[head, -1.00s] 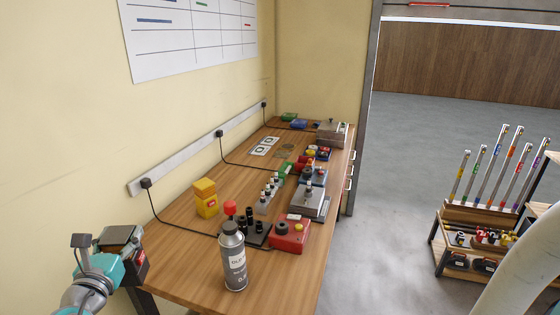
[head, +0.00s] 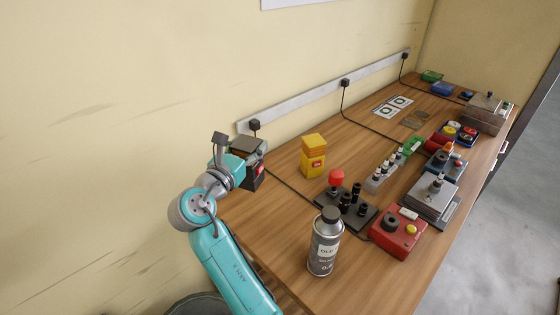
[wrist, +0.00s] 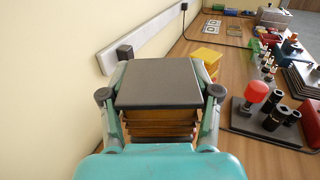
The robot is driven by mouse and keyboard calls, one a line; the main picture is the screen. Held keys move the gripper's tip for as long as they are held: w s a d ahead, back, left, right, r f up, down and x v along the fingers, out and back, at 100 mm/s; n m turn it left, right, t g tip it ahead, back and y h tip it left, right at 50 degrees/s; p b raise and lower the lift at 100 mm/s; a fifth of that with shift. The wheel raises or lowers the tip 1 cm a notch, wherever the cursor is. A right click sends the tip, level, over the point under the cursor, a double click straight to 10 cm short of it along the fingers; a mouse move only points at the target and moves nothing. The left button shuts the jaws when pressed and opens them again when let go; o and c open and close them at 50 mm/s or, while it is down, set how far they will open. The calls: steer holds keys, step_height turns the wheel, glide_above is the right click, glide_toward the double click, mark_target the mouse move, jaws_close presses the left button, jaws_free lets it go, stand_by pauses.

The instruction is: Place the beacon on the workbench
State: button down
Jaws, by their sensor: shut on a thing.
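My gripper (head: 246,162) is shut on the beacon (head: 257,178), a boxy thing with a dark grey square top and a dark lower body with a small red mark. In the wrist view my gripper (wrist: 160,95) has a finger on each side of the beacon (wrist: 158,84), and amber ribbed layers show under its dark top. The workbench (head: 285,205) is a long wooden top along the wall. The beacon is at the bench's near left end, close to the wall; I cannot tell whether it touches the top.
A socket rail (head: 300,105) runs along the wall. Bare wood lies between the beacon and the can.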

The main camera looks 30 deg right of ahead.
mark_target(245, 182)
step_height(245, 182, down, 9)
steer(key=shift+f, duration=0.15)
stand_by(0.4)
steer(key=shift+a+f, duration=0.1)
steer(key=shift+f, duration=0.05)
steer(key=shift+c, duration=1.2)
jaws_free()
steer(key=shift+s+a, duration=0.2)
steer(key=shift+a, duration=0.05)
steer(key=v, duration=1.1)
steer(key=shift+s, duration=0.2)
steer(key=shift+a, duration=0.15)
